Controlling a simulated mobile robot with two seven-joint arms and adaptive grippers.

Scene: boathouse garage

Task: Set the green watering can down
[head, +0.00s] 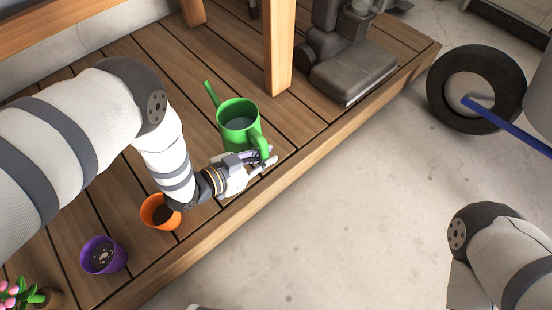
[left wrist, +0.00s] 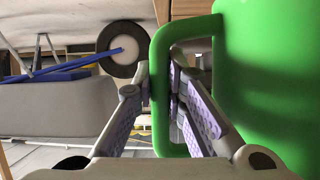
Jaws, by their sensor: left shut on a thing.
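The green watering can (head: 238,118) is upright at the wooden bench, its spout pointing to the far left and its handle toward the bench's front edge. I cannot tell whether its base touches the planks. My left gripper (head: 264,162) is shut on the can's handle. In the left wrist view the fingers (left wrist: 158,100) close around the green handle, and the can's body (left wrist: 270,70) fills the right side. My right arm shows at the lower right in the head view, but its gripper is out of view.
On the wooden bench (head: 308,130) stand an orange pot (head: 154,214), a purple pot (head: 103,256) and a pink-flowered plant (head: 12,292). A wooden post (head: 279,50) and a dark grey machine (head: 350,72) are beyond the can. A wheel (head: 476,88) stands on the floor at right.

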